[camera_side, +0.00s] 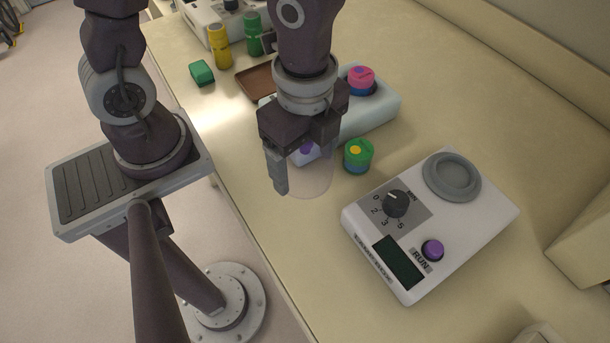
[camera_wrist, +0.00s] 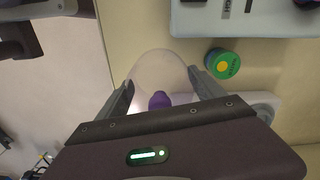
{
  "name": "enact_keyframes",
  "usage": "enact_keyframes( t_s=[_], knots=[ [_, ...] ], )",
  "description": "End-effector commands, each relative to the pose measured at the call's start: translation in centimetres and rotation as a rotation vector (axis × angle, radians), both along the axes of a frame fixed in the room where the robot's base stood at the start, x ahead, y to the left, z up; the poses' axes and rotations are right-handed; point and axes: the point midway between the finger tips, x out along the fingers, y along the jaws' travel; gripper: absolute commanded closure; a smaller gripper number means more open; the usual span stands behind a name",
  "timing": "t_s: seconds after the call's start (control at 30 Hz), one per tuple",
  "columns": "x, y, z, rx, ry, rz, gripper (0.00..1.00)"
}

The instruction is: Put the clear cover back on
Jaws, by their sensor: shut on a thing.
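The clear cover (camera_side: 313,180) is a see-through rounded shell, faint against the table. My gripper (camera_side: 303,172) is shut on it and holds it over the table, left of the white machine (camera_side: 415,270). In the wrist view the cover (camera_wrist: 158,66) spans between the two fingers of my gripper (camera_wrist: 160,84). A purple thing (camera_wrist: 160,101) shows beside or through it. The machine has a numbered dial (camera_side: 396,204), a dark display, a purple RUN button (camera_side: 432,250) and a grey round well (camera_side: 452,176), which is uncovered. The cover's far side is hidden by my gripper.
A green-and-blue jar (camera_side: 358,156) with a yellow dot stands between cover and machine. Behind my gripper, a pale rack (camera_side: 385,112) holds a pink-topped jar (camera_side: 361,79). A brown tray (camera_side: 257,82), green block (camera_side: 201,72), and yellow (camera_side: 220,48) and green cylinders (camera_side: 252,35) stand farther back.

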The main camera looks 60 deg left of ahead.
Motion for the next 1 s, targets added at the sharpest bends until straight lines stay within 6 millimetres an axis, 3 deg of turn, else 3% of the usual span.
enact_keyframes(
  t_s=[0.1, 0.27, 0.37, 0.6, 0.7, 0.83, 1.0],
  knots=[
    [0.1, 0.0, 2.2, -0.001, -0.004, 0.005, 0.65],
    [1.7, -1.2, 3.9, -0.003, -0.001, 0.048, 0.65],
    [4.7, -2.9, 4.6, -0.004, 0.000, 0.138, 0.65],
    [15.0, -7.7, 5.5, 0.001, -0.001, 0.415, 0.65],
    [18.3, -9.7, 5.8, 0.001, -0.001, 0.484, 0.65],
    [20.4, -11.7, 6.5, 0.000, 0.000, 0.515, 0.65],
    [21.1, -12.6, 6.7, 0.001, 0.002, 0.521, 0.65]
  ],
)
